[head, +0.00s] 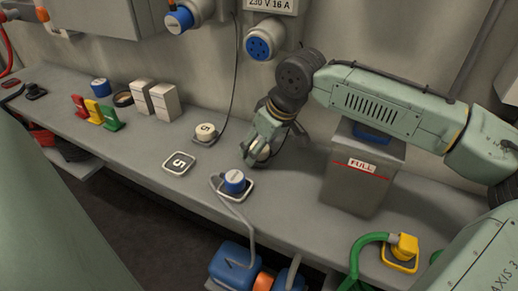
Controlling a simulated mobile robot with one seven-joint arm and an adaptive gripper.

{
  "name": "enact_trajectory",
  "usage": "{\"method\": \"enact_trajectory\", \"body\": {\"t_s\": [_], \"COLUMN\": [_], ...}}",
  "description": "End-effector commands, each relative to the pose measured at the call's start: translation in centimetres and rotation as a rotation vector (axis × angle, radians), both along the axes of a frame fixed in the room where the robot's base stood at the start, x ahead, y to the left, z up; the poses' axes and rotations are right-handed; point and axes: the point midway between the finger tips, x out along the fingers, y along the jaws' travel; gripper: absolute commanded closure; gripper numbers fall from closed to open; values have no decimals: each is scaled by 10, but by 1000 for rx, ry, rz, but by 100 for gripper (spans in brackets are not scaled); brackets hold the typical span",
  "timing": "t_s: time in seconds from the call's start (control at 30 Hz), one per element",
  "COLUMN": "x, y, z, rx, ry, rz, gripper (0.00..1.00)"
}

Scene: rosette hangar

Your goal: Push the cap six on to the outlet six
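My gripper (261,152) is low over the bench, right of the blue plug. A pale rounded thing (265,152) shows between its fingers; I cannot read a number on it or tell whether the fingers press on it. A blue-faced outlet (259,48) is uncovered on the wall under a "230 V 16 A" sign, above my gripper. Another blue-ringed outlet (179,20) with a white front is at the upper left. A white cap (206,132), marked with what looks like a 5, stands on the bench. No readable six shows on any cap or outlet.
A square mat (180,162) marked 5 lies bare. A blue plug (235,182) with a grey cable stands on another mat. A grey bin (360,175) labelled FULL stands right of my gripper. A yellow plug (402,246) is at lower right. White blocks (163,100) stand left.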

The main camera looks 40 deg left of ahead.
Motion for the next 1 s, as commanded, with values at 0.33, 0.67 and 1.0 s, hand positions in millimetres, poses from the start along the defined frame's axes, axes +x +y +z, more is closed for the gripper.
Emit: {"method": "enact_trajectory", "body": {"t_s": [0.33,0.67,1.0], "x": [0,0,0], "y": [0,0,0], "z": [0,0,1], "rx": [0,0,0], "ry": [0,0,0], "rz": [0,0,0], "gripper": [45,68,82]}}
